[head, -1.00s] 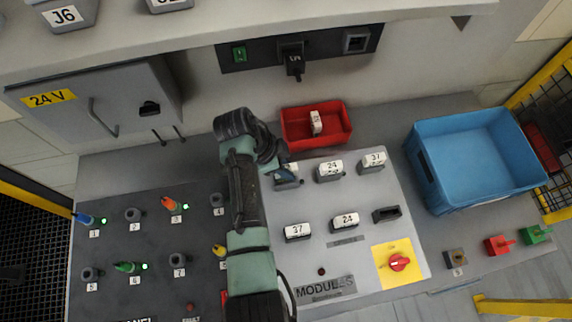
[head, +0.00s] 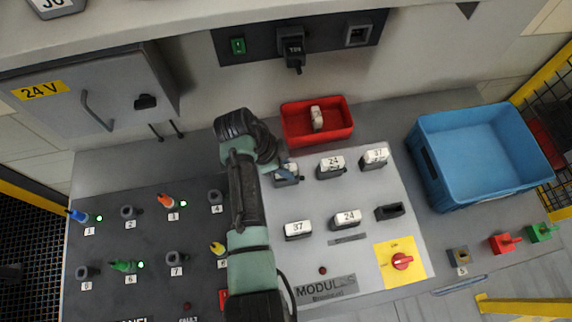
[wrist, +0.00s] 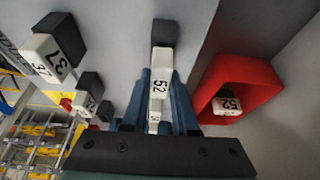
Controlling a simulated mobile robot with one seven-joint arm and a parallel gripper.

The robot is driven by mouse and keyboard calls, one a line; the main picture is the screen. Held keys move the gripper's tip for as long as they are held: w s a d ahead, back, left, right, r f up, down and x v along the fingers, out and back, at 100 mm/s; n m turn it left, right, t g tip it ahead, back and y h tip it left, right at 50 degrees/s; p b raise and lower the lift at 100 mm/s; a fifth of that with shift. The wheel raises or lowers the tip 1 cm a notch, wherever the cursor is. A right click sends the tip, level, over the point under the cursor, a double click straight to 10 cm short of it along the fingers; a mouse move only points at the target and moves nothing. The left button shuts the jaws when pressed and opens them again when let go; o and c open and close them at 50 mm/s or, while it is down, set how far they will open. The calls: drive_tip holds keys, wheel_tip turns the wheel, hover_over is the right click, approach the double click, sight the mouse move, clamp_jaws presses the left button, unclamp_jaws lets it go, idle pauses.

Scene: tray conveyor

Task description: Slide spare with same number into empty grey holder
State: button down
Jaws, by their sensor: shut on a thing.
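My gripper (head: 284,168) is at the top-left module position of the light grey panel (head: 325,265). In the wrist view its blue fingers (wrist: 160,90) are shut around a white module marked 52 (wrist: 161,80). That module adjoins a dark holder; I cannot tell how deep it sits. Another white module marked 52 (wrist: 229,104) lies in the red bin (wrist: 262,82), behind the panel. The empty grey holder (head: 389,212) is at the right of the panel's lower row, its dark opening showing. Modules marked 24 (head: 332,164) and 37 (head: 375,155) fill the upper row.
Lower-row modules 37 (head: 298,229) and 24 (head: 346,217) stand left of the empty holder. A yellow plate with a red knob (head: 402,261) lies below it. A blue crate (head: 427,163) stands to the right. A dark plug panel (head: 130,240) is to the left.

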drive_tip(key=shift+f+b, duration=0.45)
drive_tip(key=shift+f, duration=0.1)
drive_tip(key=c, duration=0.6)
unclamp_jaws()
drive_tip(key=b+v, duration=0.1)
drive_tip(key=v, duration=1.2)
